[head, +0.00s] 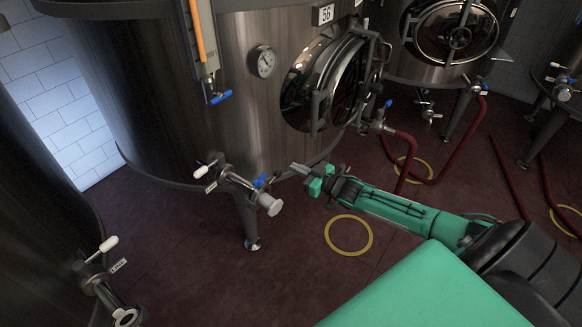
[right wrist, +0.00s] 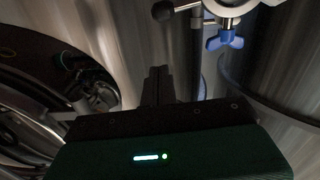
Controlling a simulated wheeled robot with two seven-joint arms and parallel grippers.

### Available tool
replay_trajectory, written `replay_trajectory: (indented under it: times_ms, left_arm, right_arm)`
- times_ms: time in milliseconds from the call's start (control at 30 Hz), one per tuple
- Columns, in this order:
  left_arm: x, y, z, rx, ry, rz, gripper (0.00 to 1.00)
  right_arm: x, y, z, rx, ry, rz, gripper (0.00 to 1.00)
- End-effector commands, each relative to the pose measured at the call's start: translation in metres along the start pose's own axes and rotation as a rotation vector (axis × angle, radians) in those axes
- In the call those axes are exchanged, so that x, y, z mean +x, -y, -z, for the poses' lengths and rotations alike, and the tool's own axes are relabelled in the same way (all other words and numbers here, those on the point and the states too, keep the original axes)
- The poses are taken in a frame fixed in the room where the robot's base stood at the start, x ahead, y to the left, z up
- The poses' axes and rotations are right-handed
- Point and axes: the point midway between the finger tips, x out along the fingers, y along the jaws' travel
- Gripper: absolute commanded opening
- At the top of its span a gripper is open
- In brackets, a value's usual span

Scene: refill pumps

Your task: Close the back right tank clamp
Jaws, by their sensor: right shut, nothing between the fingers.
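A metal outlet fitting (head: 238,182) with a white-tipped lever sticks out low from the big steel tank 56 (head: 190,100). Its clamp has a blue wing nut (head: 260,180), and a pale round end cap (head: 270,204) sits at the fitting's end. I cannot tell whether this clamp is open or shut. My right gripper (head: 297,169) is shut and empty, just right of the wing nut and apart from it. In the right wrist view the shut fingers (right wrist: 158,86) lie left of and below the blue wing nut (right wrist: 226,40). My left gripper is not in view.
An open round manway door (head: 345,85) hangs on the tank above my right arm. Another outlet fitting with a red hose (head: 405,150) is behind my forearm. A dark tank fitting (head: 105,285) stands at lower left. The floor around the yellow ring (head: 348,252) is clear.

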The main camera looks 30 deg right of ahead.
Motion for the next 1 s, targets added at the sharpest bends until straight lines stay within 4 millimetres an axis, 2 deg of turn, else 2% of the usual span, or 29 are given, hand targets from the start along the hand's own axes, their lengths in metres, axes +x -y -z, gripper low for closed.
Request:
replay_trajectory:
  times_ms: [200,400,833,933,1000]
  left_arm:
    - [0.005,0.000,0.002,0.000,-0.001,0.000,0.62]
    - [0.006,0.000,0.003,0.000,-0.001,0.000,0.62]
    - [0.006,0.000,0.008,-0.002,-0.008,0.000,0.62]
    - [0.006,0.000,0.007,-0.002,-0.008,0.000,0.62]
    - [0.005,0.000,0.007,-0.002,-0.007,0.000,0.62]
  right_arm:
    - [-0.033,0.001,-0.002,0.001,0.002,0.001,0.00]
    - [-0.052,0.000,-0.001,0.001,0.001,0.001,0.00]
    - [-0.061,0.000,-0.001,0.001,0.001,-0.001,0.00]
    - [-0.064,-0.001,-0.017,0.002,0.027,-0.020,0.00]
    - [-0.070,-0.002,-0.046,0.005,0.075,-0.052,0.00]
